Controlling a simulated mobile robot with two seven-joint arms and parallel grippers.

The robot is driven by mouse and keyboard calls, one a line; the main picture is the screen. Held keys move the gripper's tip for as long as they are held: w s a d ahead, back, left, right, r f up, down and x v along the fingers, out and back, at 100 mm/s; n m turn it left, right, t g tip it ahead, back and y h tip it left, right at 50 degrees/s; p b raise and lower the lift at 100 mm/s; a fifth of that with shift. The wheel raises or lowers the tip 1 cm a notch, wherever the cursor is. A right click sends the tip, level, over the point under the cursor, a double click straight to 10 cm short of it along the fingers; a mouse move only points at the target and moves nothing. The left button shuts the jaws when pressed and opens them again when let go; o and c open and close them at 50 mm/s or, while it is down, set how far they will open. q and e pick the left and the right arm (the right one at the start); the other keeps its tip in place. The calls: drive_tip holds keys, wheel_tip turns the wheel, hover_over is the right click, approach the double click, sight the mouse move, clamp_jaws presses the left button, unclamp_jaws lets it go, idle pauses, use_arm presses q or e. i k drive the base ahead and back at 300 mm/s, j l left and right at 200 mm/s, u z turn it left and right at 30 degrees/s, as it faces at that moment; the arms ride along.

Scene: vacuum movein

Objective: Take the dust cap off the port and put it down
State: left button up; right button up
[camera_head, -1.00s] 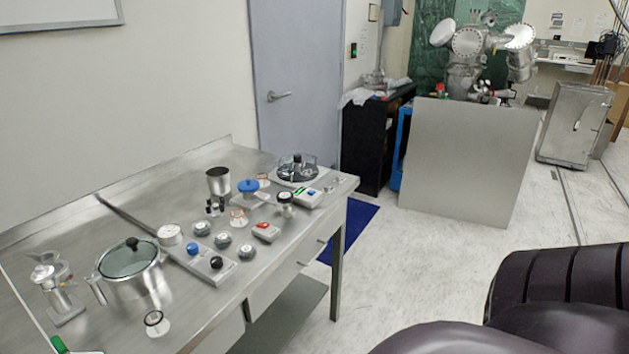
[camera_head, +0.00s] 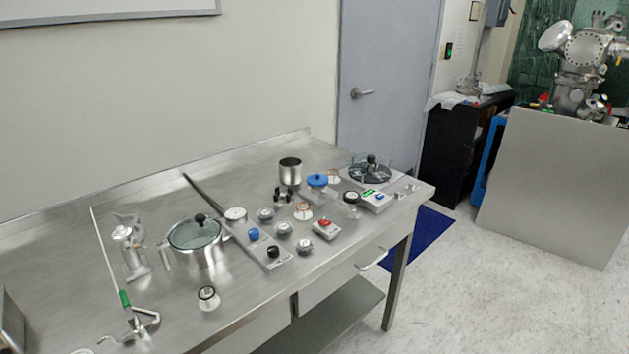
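A blue round cap (camera_head: 317,181) sits on top of a short fitting toward the back right of the steel bench (camera_head: 60,270). It looks like the dust cap on the port, but at this size I cannot be sure. Neither of my grippers is in view.
A steel cup (camera_head: 290,172), a lidded pot (camera_head: 196,240), a red-topped box (camera_head: 326,229), a round glass-walled dish (camera_head: 371,169) and several small knobbed pieces stand on the bench. The bench's front left has some free room.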

sight(316, 180)
drive_tip(key=u, duration=0.65)
drive_tip(key=l+u, duration=0.3)
drive_tip(key=u, duration=0.2)
drive_tip(key=l+u, duration=0.35)
drive_tip(key=u, duration=0.15)
drive_tip(key=k+l+u, duration=0.1)
drive_tip(key=l+u, duration=0.15)
drive_tip(key=l, duration=0.15)
drive_tip(key=k+l+u, duration=0.1)
drive_tip(key=l+u, duration=0.15)
drive_tip(key=l, duration=0.15)
drive_tip(key=k+l+u, duration=0.1)
drive_tip(key=l, duration=0.3)
drive_tip(key=k+l+u, duration=0.15)
drive_tip(key=l, duration=0.25)
drive_tip(key=k+l, duration=0.25)
drive_tip(key=l, duration=0.15)
drive_tip(key=k+l, duration=0.2)
drive_tip(key=l, duration=0.15)
drive_tip(key=k+l, duration=0.25)
drive_tip(key=l, duration=0.15)
